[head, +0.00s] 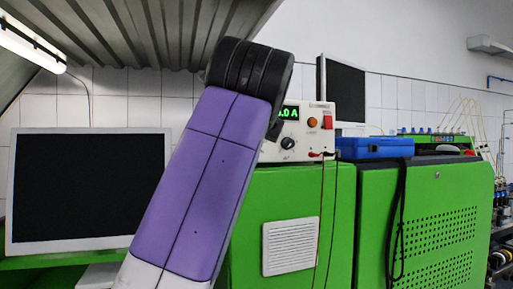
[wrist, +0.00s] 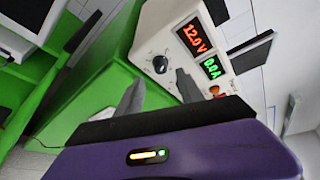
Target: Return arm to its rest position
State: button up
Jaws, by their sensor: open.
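My gripper (wrist: 160,92) shows in the wrist view as two grey fingers set apart, with nothing between them. Beyond the fingers is a white power supply (wrist: 182,50) with a red 12.0 V readout, a green 0.0 A readout and a black knob. My purple arm fills the middle of the head view and rises to a black joint. It covers the left part of the power supply (head: 300,143) there. The gripper does not show in the head view.
The power supply stands on a green cabinet (head: 345,220). A blue case (head: 375,148) lies right of it. A monitor (head: 88,190) stands at left and another (head: 345,92) behind. Red and black cables hang down the cabinet front. A lamp (head: 30,45) hangs at upper left.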

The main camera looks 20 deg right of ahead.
jog(key=shift+v, duration=1.1)
